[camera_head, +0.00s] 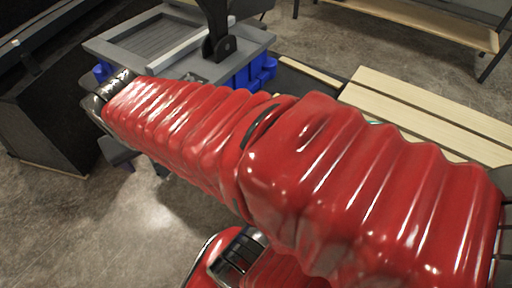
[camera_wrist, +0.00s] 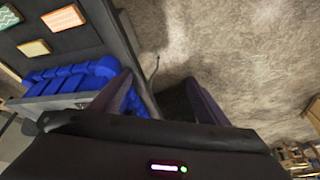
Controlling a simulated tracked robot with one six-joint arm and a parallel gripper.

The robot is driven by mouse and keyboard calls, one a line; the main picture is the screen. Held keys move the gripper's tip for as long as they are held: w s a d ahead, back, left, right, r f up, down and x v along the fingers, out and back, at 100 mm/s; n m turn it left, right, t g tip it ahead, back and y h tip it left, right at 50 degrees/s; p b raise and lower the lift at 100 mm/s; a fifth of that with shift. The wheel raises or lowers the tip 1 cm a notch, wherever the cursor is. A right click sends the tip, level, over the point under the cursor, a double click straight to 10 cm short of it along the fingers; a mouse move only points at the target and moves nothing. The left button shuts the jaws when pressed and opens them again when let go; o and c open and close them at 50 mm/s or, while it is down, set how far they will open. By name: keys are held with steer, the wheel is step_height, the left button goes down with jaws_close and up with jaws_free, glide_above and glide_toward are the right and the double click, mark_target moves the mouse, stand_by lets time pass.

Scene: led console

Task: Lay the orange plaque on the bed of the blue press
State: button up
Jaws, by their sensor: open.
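The blue press (camera_head: 262,72) stands at the top left of the head view, with a grey bed and a dark lever arm above it. Its blue parts seem to show in the wrist view (camera_wrist: 68,78) too, at the left. An orange plaque (camera_wrist: 63,17) with a pale pattern lies flat on a dark surface at the upper left of the wrist view. My gripper (camera_wrist: 158,82) is open and empty, its dark purple fingers apart over bare floor, to the right of the plaque. In the head view my red-sleeved arm hides part of the scene and the plaque is not seen.
A green plaque (camera_wrist: 6,16) and a paler tan-orange plaque (camera_wrist: 33,48) lie near the orange one. A wooden slatted bench (camera_head: 425,112) is at the right of the head view. A black cabinet (camera_head: 50,120) stands left. Open concrete floor lies below.

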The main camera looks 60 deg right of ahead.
steer(key=s+d+f+m+g, duration=0.1)
steer(key=s+d+f+m, duration=0.2)
steer(key=d, duration=0.6)
steer(key=s+d+f+m+g+h, duration=0.1)
steer(key=s+d+f+m+g, duration=0.1)
steer(key=d+f+m, duration=0.4)
steer(key=s+d+f+m+g+h, duration=0.1)
steer(key=s+d+f+m, duration=0.3)
steer(key=d, duration=0.7)
steer(key=shift+s+d+f+m+g, duration=0.3)
steer(key=shift+d+f+m+g, duration=0.1)
steer(key=shift+f+m+g, duration=0.15)
steer(key=shift+x, duration=4.35)
steer(key=shift+x, duration=2.55)
steer(key=shift+c, duration=0.6)
steer(key=shift+s+d, duration=0.1)
steer(key=c, duration=1.2)
